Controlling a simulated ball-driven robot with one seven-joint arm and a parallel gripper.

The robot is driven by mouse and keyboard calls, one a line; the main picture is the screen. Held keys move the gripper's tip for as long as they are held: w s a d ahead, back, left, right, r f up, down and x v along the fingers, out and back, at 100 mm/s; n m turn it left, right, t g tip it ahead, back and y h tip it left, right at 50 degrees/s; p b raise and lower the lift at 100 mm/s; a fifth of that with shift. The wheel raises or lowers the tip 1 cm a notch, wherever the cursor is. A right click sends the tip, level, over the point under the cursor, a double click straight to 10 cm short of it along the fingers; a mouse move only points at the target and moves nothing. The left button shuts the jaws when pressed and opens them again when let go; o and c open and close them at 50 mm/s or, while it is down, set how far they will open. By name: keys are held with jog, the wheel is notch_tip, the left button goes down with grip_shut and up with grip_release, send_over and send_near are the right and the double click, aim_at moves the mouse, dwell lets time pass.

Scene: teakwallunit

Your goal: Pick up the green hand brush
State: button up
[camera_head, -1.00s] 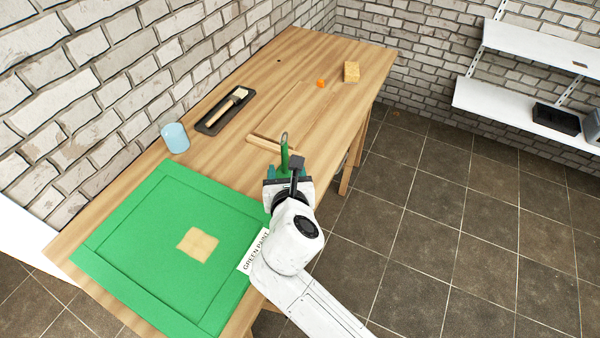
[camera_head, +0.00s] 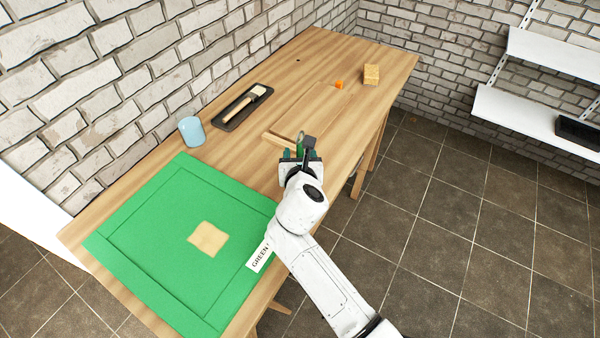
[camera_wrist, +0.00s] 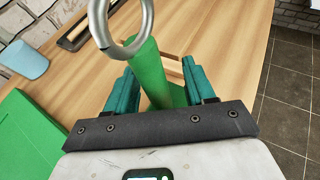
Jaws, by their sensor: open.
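The green hand brush stands out as a green handle (camera_wrist: 152,72) with a metal ring at its end, close under the wrist camera. In the head view, a short bit of the green handle (camera_head: 300,142) shows just beyond my gripper (camera_head: 298,157). In the wrist view my gripper (camera_wrist: 160,82) is open, with one teal finger on each side of the handle. Gaps show between the handle and the fingers. The lower part of the brush is hidden by my gripper.
A green panel (camera_head: 150,240) with a tan square and a paint label lies on the wooden table (camera_head: 310,65). A blue cup (camera_head: 191,131), a dark tray (camera_head: 228,115) with a paintbrush, an orange cube (camera_head: 339,84) and a sponge (camera_head: 371,74) stand farther back. Open floor lies right.

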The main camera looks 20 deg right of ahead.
aim_at(300, 145)
grip_shut()
dwell(0.4)
jog(key=shift+r, duration=0.1)
jog(key=shift+r, duration=0.45)
notch_tip(300, 145, up, 2)
jog(key=shift+r+p, duration=0.25)
jog(key=shift+p, duration=0.05)
jog(key=s+r, duration=0.4)
jog(key=s, duration=0.3)
jog(key=s+d+r+p, duration=0.1)
jog(key=s+r, duration=0.4)
jog(key=s, duration=0.2)
jog(key=shift+d+r+p, duration=0.15)
jog(key=shift+r+p, duration=0.1)
jog(key=shift+p, duration=0.05)
